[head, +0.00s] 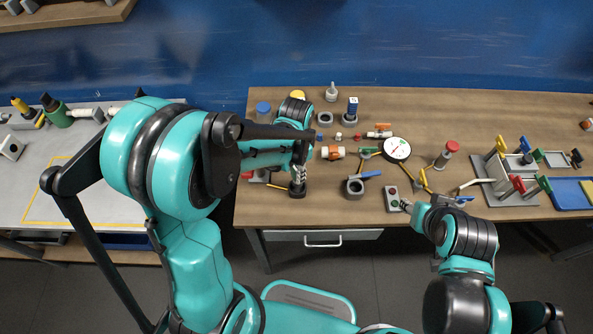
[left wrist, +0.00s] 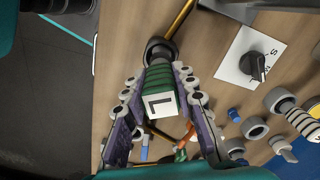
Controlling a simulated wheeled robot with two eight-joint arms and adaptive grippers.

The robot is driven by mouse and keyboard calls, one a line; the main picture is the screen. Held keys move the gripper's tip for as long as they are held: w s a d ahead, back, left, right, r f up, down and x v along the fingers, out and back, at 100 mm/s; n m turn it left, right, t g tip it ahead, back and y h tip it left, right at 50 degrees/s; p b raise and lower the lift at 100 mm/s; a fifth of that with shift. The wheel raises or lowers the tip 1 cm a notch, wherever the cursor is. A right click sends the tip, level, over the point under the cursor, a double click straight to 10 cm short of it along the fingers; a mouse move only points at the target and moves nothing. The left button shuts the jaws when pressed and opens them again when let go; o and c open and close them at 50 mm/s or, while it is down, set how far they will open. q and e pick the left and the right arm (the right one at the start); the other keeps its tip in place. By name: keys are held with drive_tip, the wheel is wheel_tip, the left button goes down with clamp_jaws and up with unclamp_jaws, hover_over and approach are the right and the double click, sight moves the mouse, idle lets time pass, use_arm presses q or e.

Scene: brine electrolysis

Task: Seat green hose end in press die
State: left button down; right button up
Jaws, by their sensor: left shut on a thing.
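My left gripper (head: 299,174) is over the front left of the wooden bench. In the left wrist view its two fingers (left wrist: 163,103) are closed on the sides of a green ribbed piece, the green hose end (left wrist: 160,76), topped by a white block marked L. Its far end meets a dark round collar (left wrist: 158,48); I cannot tell whether it is inside it or only against it. In the head view the hose end is hidden by my arm. I cannot identify the press die for certain. My right gripper (head: 407,206) is beside a grey box with red and green buttons (head: 393,199); its fingers are too small to judge.
A yellow rod (left wrist: 180,20) runs by the collar. A white plate with a black knob (left wrist: 255,66) lies nearby. A round gauge (head: 397,149), a grey ring with a blue handle (head: 355,188) and an orange-banded fitting (head: 333,152) stand on the bench (head: 320,215).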

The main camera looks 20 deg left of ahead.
use_arm(q)
drive_tip(key=shift+f, duration=0.2)
idle(0.5)
drive_tip(key=shift+f+b, duration=0.35)
drive_tip(key=shift+b, duration=0.25)
drive_tip(key=shift+f+b, duration=1.3)
drive_tip(key=shift+b, duration=0.2)
idle(1.6)
drive_tip(key=c, duration=1.1)
unclamp_jaws()
drive_tip(key=shift+c, duration=0.2)
drive_tip(key=shift+r, duration=0.1)
wheel_tip(320, 180, up, 12)
drive_tip(key=shift+f, duration=0.1)
